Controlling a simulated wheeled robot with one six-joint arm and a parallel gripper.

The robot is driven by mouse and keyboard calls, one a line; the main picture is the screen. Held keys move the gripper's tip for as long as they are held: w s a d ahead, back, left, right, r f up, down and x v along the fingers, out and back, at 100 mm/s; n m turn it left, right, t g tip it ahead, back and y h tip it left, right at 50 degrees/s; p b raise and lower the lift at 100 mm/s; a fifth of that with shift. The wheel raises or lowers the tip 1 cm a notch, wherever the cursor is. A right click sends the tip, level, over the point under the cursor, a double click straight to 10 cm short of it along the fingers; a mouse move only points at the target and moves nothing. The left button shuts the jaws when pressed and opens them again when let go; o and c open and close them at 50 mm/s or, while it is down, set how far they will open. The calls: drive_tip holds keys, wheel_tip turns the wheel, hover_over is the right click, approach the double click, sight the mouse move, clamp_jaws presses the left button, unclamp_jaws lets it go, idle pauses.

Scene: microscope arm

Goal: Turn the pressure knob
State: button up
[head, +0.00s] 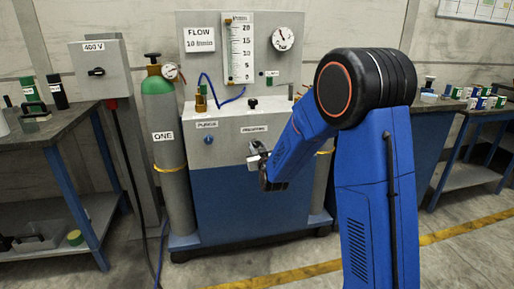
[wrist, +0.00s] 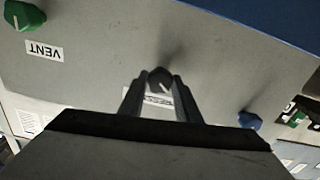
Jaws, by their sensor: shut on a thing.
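The pressure knob (wrist: 160,76) is dark, with a white pointer line, and sits on the grey front panel in the wrist view. My gripper (wrist: 160,88) is shut on it, one finger on each side. A label below the knob is partly hidden between the fingers. In the head view my gripper (head: 257,160) is at the panel under the PRESSURE label (head: 254,128), and it hides the knob there. The pressure gauge (head: 283,39) is a round white dial at the top right of the back panel.
A blue knob (head: 208,139) under the PURGE label is left of my gripper. A green VENT knob (wrist: 25,15) is at the wrist view's upper left. A green-topped gas cylinder (head: 163,130) stands left of the cabinet. Workbenches stand on both sides.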

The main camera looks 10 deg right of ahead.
drive_tip(key=shift+m, duration=0.7)
drive_tip(key=o, duration=1.1)
drive_tip(key=shift+c, duration=0.2)
